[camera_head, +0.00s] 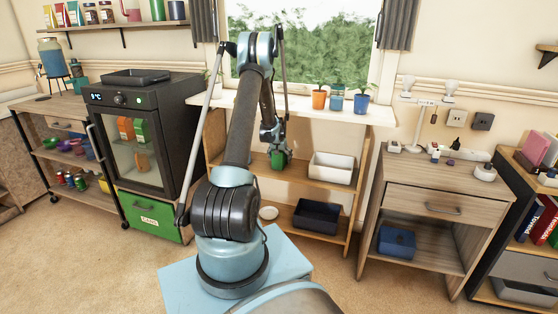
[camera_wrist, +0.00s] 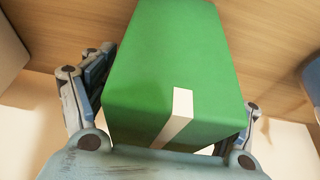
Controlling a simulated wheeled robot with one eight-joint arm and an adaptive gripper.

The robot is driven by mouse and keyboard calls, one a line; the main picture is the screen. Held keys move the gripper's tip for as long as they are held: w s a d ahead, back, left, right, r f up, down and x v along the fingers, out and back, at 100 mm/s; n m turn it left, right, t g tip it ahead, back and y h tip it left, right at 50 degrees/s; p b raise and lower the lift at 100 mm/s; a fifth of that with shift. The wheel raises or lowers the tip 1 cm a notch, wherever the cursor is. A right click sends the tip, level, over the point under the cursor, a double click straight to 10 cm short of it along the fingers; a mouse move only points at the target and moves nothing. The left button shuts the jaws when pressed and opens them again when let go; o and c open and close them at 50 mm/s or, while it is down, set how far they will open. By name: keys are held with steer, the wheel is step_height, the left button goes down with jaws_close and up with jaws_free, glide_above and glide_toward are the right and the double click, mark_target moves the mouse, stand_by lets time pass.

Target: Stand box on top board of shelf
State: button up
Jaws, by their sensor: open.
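A green box (camera_head: 278,159) with a white stripe is at the middle board of the wooden shelf under the window. It fills the middle of the wrist view (camera_wrist: 172,55), with wood behind it. My gripper (camera_head: 278,150) is open around the box, one finger on each side, also in the wrist view (camera_wrist: 172,100). The box's lower part is hidden, so I cannot tell whether it rests on the board. The shelf's boards are the pale top board (camera_head: 300,106), the middle board (camera_head: 302,181) and a lower board (camera_head: 340,233).
A white bin (camera_head: 332,168) stands right of the box on the middle board. A dark bin (camera_head: 316,216) and white bowl (camera_head: 268,213) are lower. An orange pot (camera_head: 319,100) and blue pot (camera_head: 361,104) stand on the top board's right half. A black mini-fridge (camera_head: 148,128) stands left.

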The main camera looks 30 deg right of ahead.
steer(key=shift+r, duration=0.1)
steer(key=shift+a+r, duration=0.1)
steer(key=shift+r, duration=0.1)
steer(key=s+a, duration=0.2)
steer(key=a, duration=0.1)
steer(key=s+a, duration=0.6)
steer(key=shift+a+r, duration=0.15)
steer(key=shift+r, duration=0.2)
steer(key=s+a+r+n+y, duration=0.15)
steer(key=s+a+r, duration=0.25)
steer(key=a+r, duration=0.75)
steer(key=s+a+r+n, duration=0.3)
steer(key=s+a+r, duration=0.1)
steer(key=a+r, duration=0.75)
steer(key=s+a+f+n+y, duration=0.1)
steer(key=s+a+n, duration=0.1)
steer(key=s+a, duration=0.8)
steer(key=s+a+f+n+y, duration=0.1)
steer(key=s+a+n, duration=0.2)
steer(key=s+a, duration=0.7)
steer(key=s, duration=0.6)
steer(key=shift+s+a+n+g, duration=0.2)
steer(key=shift+s+n+g, duration=0.1)
steer(key=shift+s+n, duration=0.1)
